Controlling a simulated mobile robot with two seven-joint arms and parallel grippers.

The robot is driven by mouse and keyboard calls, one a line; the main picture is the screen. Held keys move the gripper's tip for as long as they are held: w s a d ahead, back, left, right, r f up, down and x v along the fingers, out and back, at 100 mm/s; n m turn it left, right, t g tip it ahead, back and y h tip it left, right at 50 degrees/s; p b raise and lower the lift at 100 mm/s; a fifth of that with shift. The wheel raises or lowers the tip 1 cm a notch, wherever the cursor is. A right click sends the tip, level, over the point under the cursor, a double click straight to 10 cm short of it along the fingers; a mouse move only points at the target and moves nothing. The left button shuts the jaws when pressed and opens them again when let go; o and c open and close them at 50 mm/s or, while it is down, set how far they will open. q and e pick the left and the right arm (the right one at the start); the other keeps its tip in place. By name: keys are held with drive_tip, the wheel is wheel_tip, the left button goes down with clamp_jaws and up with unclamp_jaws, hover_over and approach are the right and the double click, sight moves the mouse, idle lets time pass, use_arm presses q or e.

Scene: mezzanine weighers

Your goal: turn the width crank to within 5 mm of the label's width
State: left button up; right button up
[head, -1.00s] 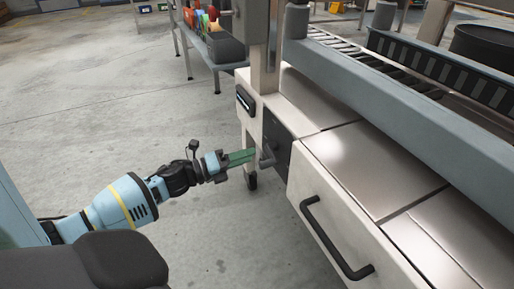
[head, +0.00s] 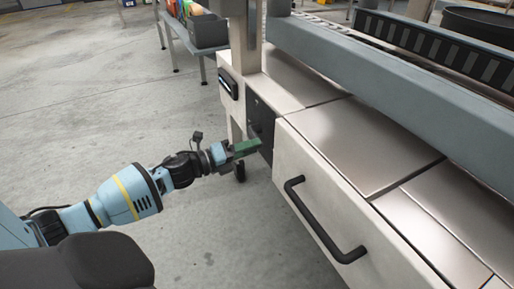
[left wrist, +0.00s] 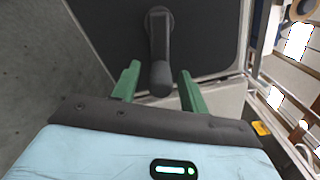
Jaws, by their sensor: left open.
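The width crank (left wrist: 158,38) is a dark grey arm with a rounded handle on a black panel (left wrist: 95,25). In the left wrist view the crank arm runs from its hub at the top down to the handle. My left gripper (left wrist: 159,88) has two green fingers, open, one on each side of the handle end with gaps showing. In the head view the left gripper (head: 248,147) is in front of the black panel (head: 262,118), and the crank is mostly hidden or too dark to make out. I see no readable label. My right gripper is out of view.
A small dark display (head: 228,83) sits on the metal cabinet's end, its reading too small to tell. A drawer front (head: 300,160) with a black bar handle (head: 325,225) is right of the panel. A grey bench (head: 205,32) stands behind. The floor at left is clear.

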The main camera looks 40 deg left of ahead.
use_arm(q)
drive_tip(key=shift+b+x, duration=0.3)
drive_tip(key=shift+x, duration=1)
drive_tip(key=c, duration=0.9)
drive_tip(key=shift+c, duration=0.2)
